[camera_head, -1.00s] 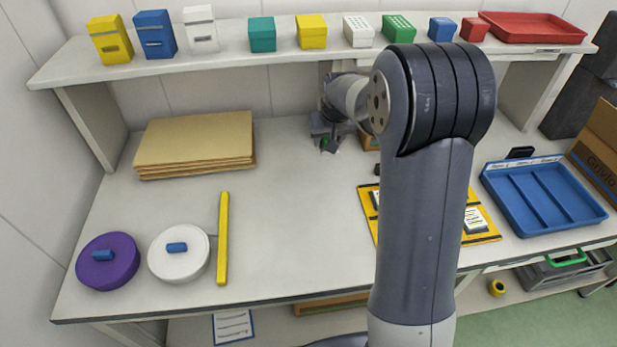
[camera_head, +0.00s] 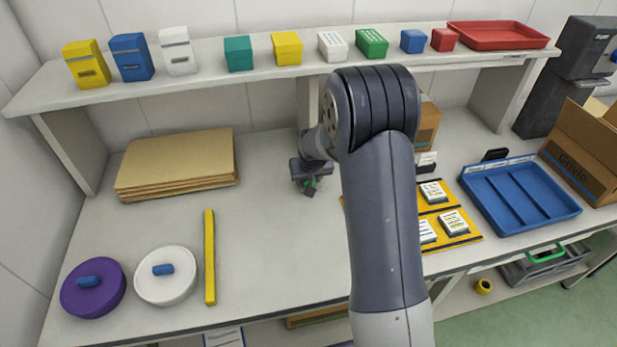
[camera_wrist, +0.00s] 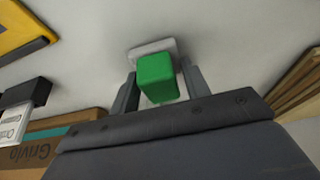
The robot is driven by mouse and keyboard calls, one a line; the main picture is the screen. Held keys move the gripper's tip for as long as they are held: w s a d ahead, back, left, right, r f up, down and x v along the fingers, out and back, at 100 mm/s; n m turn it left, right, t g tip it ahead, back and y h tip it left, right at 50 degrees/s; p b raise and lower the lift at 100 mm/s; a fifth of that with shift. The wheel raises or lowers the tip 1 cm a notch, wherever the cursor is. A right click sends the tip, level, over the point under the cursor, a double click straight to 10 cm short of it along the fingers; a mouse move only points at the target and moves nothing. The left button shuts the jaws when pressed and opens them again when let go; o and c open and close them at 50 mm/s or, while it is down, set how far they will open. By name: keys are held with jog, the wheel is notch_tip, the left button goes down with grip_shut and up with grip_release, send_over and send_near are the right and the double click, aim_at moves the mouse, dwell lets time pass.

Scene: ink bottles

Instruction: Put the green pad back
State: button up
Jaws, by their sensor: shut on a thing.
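A green block (camera_wrist: 158,78), taken as the green pad, is between the two fingers of my gripper (camera_wrist: 156,90) in the wrist view. It has a pale grey plate (camera_wrist: 152,48) at its far end. My gripper is shut on the block. In the head view my gripper (camera_head: 308,186) points down over the bare middle of the table, right of the cardboard sheets, and only a little green shows there. I cannot tell whether the plate touches the table. A blue tray (camera_head: 490,212) with compartments and a yellow-orange mat (camera_head: 463,241) with printed cards lie at the right.
Cardboard sheets (camera_head: 178,163) lie at the back left. A purple round lid (camera_head: 93,290), a white one (camera_head: 166,276) and a yellow bar (camera_head: 210,257) are at front left. A shelf (camera_head: 200,77) with coloured boxes runs above the back. The table's middle is clear.

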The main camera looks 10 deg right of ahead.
jog(key=shift+f, duration=0.2)
jog(key=o, duration=1)
jog(key=shift+r, duration=0.1)
jog(key=shift+c, duration=0.2)
jog(key=shift+r, duration=0.1)
jog(key=shift+r, duration=0.2)
jog(key=b+v, duration=0.1)
jog(key=v, duration=1)
jog(key=shift+s+r, duration=0.15)
jog(key=shift+r, duration=0.15)
